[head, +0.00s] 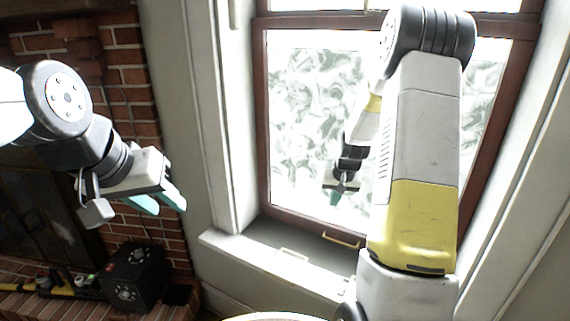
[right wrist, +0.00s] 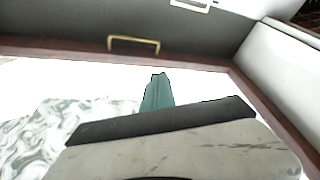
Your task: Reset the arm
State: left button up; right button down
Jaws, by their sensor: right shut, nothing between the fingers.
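My left gripper (head: 163,203) hangs in the air at the left in the head view. Its two teal fingers point down to the right with a gap between them, and I see nothing held. My right arm rises through the right half of the head view and bends back down. Its gripper (head: 335,199) is small there, in front of the window's lower pane. In the right wrist view the teal fingers of my right gripper (right wrist: 158,92) are together and empty, pointing toward the window frame's lower rail.
The wood-framed window (head: 262,125) has a brass handle (head: 341,241) on its bottom rail, above a white sill (head: 270,262). A brick fireplace (head: 130,75) is at the left. A black box (head: 132,278) stands on the hearth. A rounded edge shows at bottom centre.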

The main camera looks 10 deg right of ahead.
jog(key=s+a+r+n+t+y, duration=0.1)
jog(key=s+a+r, duration=0.4)
jog(key=r, duration=0.4)
jog(key=s+a+r, duration=0.3)
jog(key=s+r, duration=0.4)
jog(key=r, duration=0.2)
jog(key=s+a+r+n, duration=0.1)
jog(key=s+a+r, duration=0.1)
jog(key=s, duration=0.6)
jog(key=s+a+r+n+t+y, duration=0.1)
jog(key=s+a+r, duration=0.2)
jog(key=s, duration=0.5)
jog(key=shift+s+a+r, duration=0.15)
jog(key=shift+s+r, duration=0.2)
jog(key=shift+s, duration=0.05)
